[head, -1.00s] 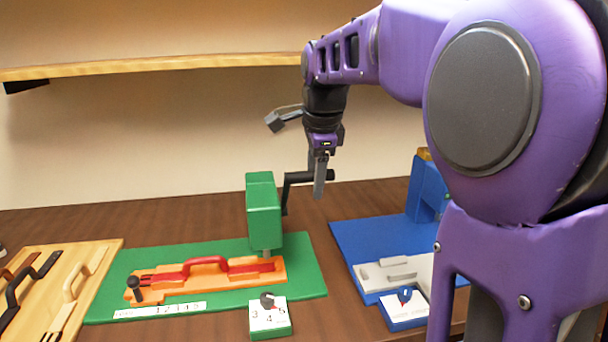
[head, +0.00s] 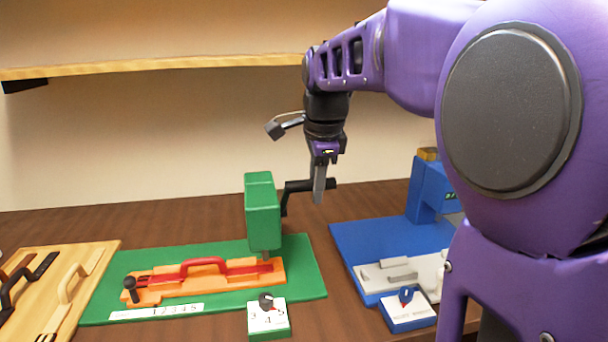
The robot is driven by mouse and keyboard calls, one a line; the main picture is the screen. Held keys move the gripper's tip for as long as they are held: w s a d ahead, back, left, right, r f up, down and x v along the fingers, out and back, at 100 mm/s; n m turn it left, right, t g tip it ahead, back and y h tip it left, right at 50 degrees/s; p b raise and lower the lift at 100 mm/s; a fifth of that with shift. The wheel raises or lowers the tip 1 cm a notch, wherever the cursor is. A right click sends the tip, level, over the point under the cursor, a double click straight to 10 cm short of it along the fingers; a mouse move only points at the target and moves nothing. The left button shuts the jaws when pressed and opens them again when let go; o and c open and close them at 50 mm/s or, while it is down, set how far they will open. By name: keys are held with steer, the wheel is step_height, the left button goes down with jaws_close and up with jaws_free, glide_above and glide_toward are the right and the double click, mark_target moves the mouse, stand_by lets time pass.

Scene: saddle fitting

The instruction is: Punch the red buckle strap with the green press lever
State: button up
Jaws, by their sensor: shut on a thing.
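The green press (head: 262,208) stands on a green base mat (head: 222,291). Its black lever (head: 305,186) sticks out to the right from its side. My gripper (head: 319,190) points down and is shut on the lever near its outer end. The red buckle strap (head: 160,277) lies in an orange fixture (head: 190,288) on the green mat, with its raised red handle loop in the middle. The strap's right end lies by the foot of the press head; the exact contact there is too small to tell. A black knob (head: 130,285) stands at the fixture's left end.
A white dial box (head: 267,319) with a dark knob stands in front of the green mat. A blue press station (head: 370,240) with a grey fixture and blue dial box (head: 408,311) is at right. A wooden board (head: 88,262) with other straps lies left. A shelf (head: 150,68) hangs above.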

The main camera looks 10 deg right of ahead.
steer(key=shift+s+f, duration=0.1)
steer(key=s+f, duration=0.2)
steer(key=f, duration=0.5)
steer(key=s+f, duration=0.3)
steer(key=f, duration=0.4)
steer(key=shift+s+f+b, duration=0.25)
steer(key=shift+s+b, duration=0.05)
steer(key=shift+b, duration=0.05)
stand_by(2.1)
stand_by(0.4)
steer(key=shift+w+r+p, duration=0.1)
steer(key=shift+r+p, duration=1.1)
steer(key=shift+r, duration=0.45)
steer(key=shift+r, duration=0.1)
